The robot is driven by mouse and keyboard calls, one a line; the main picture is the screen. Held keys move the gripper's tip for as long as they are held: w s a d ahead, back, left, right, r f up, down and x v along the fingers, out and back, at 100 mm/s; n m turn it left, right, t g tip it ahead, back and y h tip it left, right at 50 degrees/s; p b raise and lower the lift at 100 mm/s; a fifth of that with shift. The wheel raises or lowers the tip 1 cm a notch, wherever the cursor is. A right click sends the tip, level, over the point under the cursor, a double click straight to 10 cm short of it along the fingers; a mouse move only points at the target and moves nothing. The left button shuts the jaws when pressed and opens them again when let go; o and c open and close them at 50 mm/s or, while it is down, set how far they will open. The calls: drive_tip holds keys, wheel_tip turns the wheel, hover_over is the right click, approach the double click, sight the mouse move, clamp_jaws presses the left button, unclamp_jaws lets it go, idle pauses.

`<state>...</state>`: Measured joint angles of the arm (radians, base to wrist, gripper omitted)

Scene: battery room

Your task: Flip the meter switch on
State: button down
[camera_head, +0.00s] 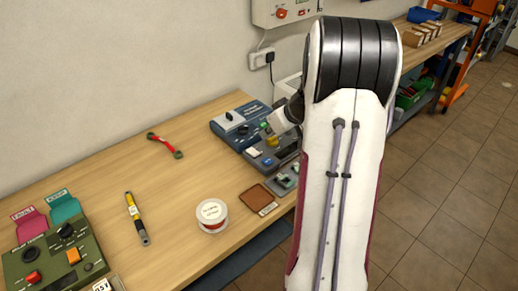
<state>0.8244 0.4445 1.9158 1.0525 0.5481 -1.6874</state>
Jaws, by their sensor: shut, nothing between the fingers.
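A blue instrument box (238,122) with a pale panel on top stands at the back right of the workbench. A grey instrument box (262,158) with small coloured controls stands just in front of it. I cannot tell which of them is the meter, and the switch and its position are too small to make out. My gripper (271,138) is only partly in view, low over or beside the grey box. It is shut and holds nothing; I cannot tell whether it touches the box. My arm hides the area to its right.
A wall box (284,11) hangs above. The bench middle is mostly clear.

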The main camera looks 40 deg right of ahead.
hover_over(257, 154)
drive_tip(key=f, duration=0.5)
drive_tip(key=shift+s+f, duration=0.2)
drive_tip(key=shift+s, duration=0.05)
drive_tip(key=shift+s+f, duration=0.15)
drive_tip(key=shift+f, duration=0.85)
drive_tip(key=shift+s+f, duration=0.1)
drive_tip(key=shift+f, duration=0.9)
drive_tip(key=shift+f, duration=0.1)
drive_tip(key=shift+s+f, duration=0.2)
drive_tip(key=shift+f, duration=0.3)
drive_tip(key=shift+r, duration=0.35)
drive_tip(key=shift+r, duration=0.45)
drive_tip(key=shift+r, duration=0.15)
